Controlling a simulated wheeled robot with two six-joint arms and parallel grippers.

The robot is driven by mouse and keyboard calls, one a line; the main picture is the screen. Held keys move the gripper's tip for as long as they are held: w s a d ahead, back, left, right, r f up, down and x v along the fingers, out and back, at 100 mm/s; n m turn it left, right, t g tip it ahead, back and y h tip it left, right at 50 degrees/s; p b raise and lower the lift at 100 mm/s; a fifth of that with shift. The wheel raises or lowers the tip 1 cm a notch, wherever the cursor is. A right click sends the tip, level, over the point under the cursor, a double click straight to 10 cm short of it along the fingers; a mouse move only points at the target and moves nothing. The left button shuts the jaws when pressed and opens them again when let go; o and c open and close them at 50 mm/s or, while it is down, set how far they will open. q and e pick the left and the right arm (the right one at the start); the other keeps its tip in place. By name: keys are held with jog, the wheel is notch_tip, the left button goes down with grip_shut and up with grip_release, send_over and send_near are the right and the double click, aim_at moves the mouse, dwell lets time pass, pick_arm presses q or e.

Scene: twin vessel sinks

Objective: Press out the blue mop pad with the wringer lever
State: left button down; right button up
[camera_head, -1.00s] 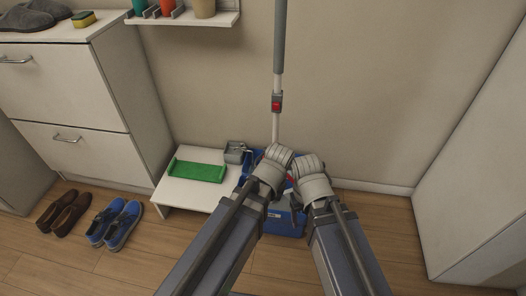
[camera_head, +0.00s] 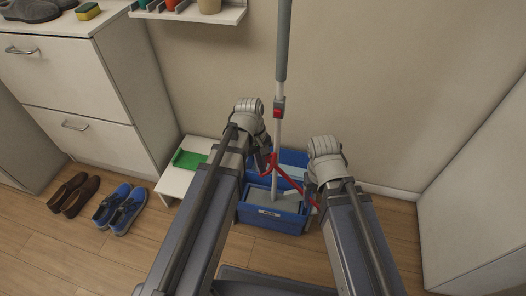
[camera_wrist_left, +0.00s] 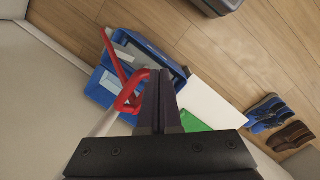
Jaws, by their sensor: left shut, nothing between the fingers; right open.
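The blue mop bucket (camera_head: 270,218) stands on the floor below the mop pole (camera_head: 281,100), which has a red clip and rises upright from it. A red wringer lever (camera_head: 290,181) slants over the bucket, above a grey press plate (camera_head: 265,197). The mop pad cannot be made out. My left gripper (camera_head: 262,148) is at the lever's upper left end, shut and empty. In the left wrist view its closed fingers (camera_wrist_left: 161,75) are beside the red loop handle (camera_wrist_left: 130,95); contact is unclear. My right gripper (camera_head: 312,190) is open near the lever's lower right end, its fingers partly hidden.
A low white bench (camera_head: 173,180) with a green tray (camera_head: 190,160) stands left of the bucket. Brown shoes (camera_head: 73,194) and blue shoes (camera_head: 123,207) lie further left. The wall is close behind; floor to the right is clear.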

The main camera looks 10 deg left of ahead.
pick_arm(q)
jog(key=w+a+r+n+h+p, duration=0.2)
jog(key=w+a+r+n+p, duration=0.3)
jog(key=a+n, duration=0.35)
jog(key=d+f+n+t+b, duration=0.1)
jog(key=d+f+b, duration=0.6)
jog(key=b, duration=0.3)
jog(key=shift+w+f+h, duration=0.3)
jog(key=shift+w+f, duration=0.1)
jog(key=shift+f, duration=0.15)
jog(key=shift+d, duration=0.1)
